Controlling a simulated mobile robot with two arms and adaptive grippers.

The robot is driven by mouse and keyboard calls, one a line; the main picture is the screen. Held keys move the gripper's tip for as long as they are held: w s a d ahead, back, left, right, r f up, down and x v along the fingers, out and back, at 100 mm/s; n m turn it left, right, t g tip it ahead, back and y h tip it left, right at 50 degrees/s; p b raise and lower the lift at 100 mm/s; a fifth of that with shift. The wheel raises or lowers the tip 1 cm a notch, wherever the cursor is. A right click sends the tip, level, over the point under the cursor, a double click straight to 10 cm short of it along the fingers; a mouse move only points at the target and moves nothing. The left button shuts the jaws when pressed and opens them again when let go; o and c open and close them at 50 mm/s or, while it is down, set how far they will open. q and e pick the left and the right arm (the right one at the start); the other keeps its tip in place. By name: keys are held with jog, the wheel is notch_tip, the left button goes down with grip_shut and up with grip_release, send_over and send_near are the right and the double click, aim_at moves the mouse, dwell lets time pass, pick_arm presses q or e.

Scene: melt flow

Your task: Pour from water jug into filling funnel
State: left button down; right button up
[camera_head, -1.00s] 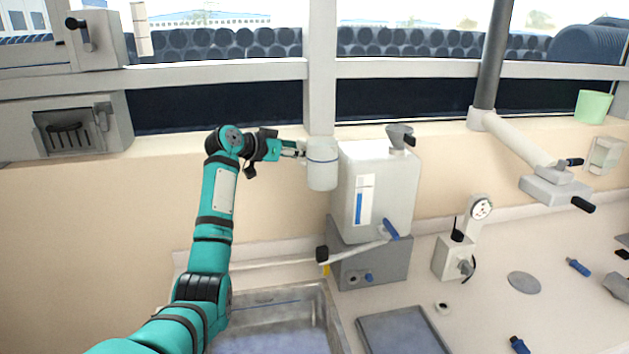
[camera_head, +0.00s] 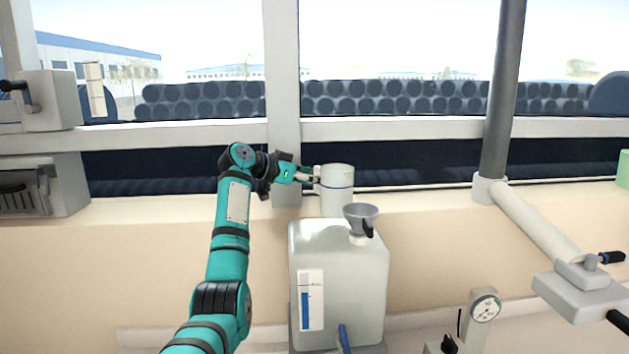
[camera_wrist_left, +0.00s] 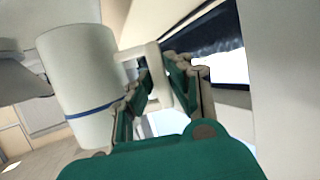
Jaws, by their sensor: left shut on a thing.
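The water jug (camera_head: 337,182) is a pale cylinder with a thin blue band, held upright behind and above the white tank. My left gripper (camera_head: 312,176) is shut on its handle, at the jug's left side. In the left wrist view the jug (camera_wrist_left: 80,75) fills the left part, and the gripper's fingers (camera_wrist_left: 160,85) close around its pale handle. The filling funnel (camera_head: 361,214) is a grey cone on top of the white tank (camera_head: 340,260), at the tank's right side. The jug is just left of the funnel in the picture and higher. My right gripper is not in view.
The tank has a level gauge with a blue column (camera_head: 305,302) on its front. A white jointed arm fixture (camera_head: 535,220) with a grey pole stands to the right, and a dial gauge (camera_head: 485,306) sits lower right. A window post and sill are behind the jug.

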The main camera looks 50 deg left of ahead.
aim_at(319, 171)
pick_arm(q)
jog(key=r+m+b, duration=0.1)
jog(key=s+d+r+m+y+b, duration=0.1)
jog(key=d+r+b, duration=0.1)
jog(key=shift+s+m+t+y, duration=0.3)
jog(key=shift+s+m+y, duration=0.1)
jog(key=shift+s+a, duration=0.1)
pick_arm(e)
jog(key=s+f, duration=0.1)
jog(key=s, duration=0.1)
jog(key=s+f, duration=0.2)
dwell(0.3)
